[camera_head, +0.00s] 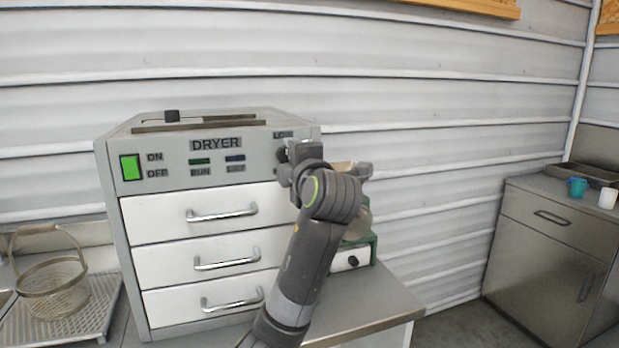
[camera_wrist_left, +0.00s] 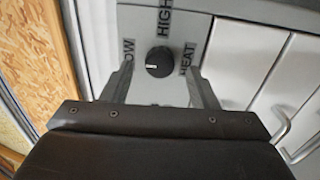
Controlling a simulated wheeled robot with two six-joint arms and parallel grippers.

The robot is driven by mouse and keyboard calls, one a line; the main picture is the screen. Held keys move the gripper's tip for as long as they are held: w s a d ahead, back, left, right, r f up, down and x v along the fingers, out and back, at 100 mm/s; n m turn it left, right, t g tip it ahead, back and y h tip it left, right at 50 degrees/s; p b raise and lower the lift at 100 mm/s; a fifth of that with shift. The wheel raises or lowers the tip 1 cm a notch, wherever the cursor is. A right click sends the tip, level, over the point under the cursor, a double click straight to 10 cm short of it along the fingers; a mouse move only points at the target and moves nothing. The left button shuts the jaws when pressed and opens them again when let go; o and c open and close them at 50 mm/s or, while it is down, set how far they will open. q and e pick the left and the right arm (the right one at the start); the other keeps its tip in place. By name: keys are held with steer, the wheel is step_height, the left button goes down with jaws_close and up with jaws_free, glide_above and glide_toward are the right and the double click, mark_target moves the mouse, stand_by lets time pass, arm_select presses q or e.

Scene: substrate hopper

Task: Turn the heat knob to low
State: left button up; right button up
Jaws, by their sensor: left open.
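The heat knob (camera_wrist_left: 159,61) is a round black dial with a short white mark, on the grey dryer panel in the left wrist view. The mark points left in that view. The LOW label (camera_wrist_left: 127,52) is left of the knob, HIGH (camera_wrist_left: 165,18) above it and HEAT (camera_wrist_left: 189,58) right of it. My left gripper (camera_wrist_left: 160,76) is open, with one finger on each side of the knob; contact cannot be told. In the head view my left gripper (camera_head: 303,158) is in front of the right end of the dryer panel and hides the knob. My right gripper is not in view.
The dryer (camera_head: 150,125) has a lit green switch (camera_head: 131,168) and white drawers with handles (camera_head: 222,215). A green-based device (camera_head: 363,248) stands right of it, partly behind my arm. A wire basket (camera_head: 52,285) is at left. A cabinet (camera_head: 550,240) stands at far right.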

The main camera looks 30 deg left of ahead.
arm_select(q)
steer(key=b+v, duration=0.3)
steer(key=v, duration=1.3)
steer(key=shift+b, duration=0.4)
